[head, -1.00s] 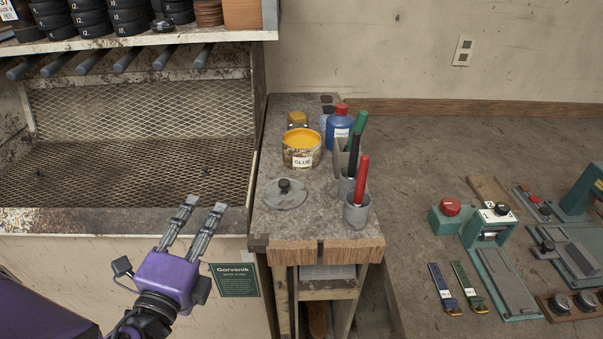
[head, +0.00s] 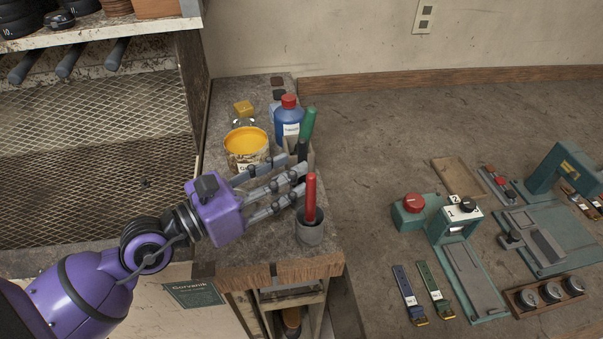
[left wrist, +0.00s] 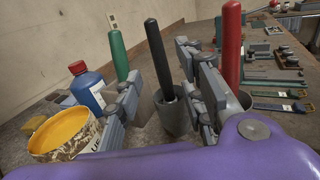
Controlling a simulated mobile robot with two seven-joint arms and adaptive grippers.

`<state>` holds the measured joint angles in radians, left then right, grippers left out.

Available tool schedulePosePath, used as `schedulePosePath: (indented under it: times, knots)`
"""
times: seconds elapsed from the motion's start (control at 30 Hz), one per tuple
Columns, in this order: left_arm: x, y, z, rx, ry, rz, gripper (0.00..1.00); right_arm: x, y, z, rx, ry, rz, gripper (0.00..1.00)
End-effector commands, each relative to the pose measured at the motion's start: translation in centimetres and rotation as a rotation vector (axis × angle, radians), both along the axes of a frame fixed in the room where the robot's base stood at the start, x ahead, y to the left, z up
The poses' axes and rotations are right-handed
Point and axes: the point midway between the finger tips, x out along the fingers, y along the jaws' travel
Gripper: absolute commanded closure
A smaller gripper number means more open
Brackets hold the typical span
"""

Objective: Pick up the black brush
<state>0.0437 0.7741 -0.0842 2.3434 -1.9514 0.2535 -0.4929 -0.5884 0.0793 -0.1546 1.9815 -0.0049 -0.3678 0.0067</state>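The black brush (left wrist: 158,55) stands upright, slightly tilted, in a grey cup (left wrist: 175,115) in the left wrist view. In the head view only the upper part of the black brush (head: 302,150) shows behind my fingers. My left gripper (head: 297,178) is open, its fingers reaching in from the left at the cups. In the left wrist view the brush stands between the spread fingers (left wrist: 160,88), with no clear contact on it. The brush's lower end is hidden in the cup. My right gripper is not in view.
A red brush (head: 311,195) in its own cup (head: 310,230) stands close in front of the fingers. A green brush (head: 307,122), blue bottle (head: 288,115) and glue tin (head: 240,150) stand behind. The right-hand table (head: 370,140) has clear space beside the teal devices.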

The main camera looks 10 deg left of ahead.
Motion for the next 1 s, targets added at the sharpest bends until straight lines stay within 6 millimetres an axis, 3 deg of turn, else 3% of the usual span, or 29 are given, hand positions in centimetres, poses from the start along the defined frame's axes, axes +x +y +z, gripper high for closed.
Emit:
schedulePosePath:
  times: [0.03, 0.1, 0.3, 0.53, 0.8, 1.0]
  knots:
    - [0.6, -0.7, 1.1, -0.004, -0.012, 0.000, 0.64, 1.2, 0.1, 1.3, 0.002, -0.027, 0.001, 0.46]
    - [1.3, -1.7, 1.2, -0.005, -0.013, 0.000, 0.64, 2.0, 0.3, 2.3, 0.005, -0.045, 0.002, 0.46]
    - [2.7, -2.9, 0.5, -0.003, -0.005, 0.000, 0.64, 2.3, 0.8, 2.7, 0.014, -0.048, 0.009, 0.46]
    - [2.8, -2.9, 0.2, -0.002, -0.001, 0.000, 0.64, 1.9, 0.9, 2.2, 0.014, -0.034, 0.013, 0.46]
    - [2.8, -2.9, 0.3, -0.003, -0.002, 0.000, 0.99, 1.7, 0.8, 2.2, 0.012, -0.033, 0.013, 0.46]
    - [2.8, -2.9, 0.3, -0.003, -0.002, 0.000, 1.00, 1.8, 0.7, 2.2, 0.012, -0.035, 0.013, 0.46]
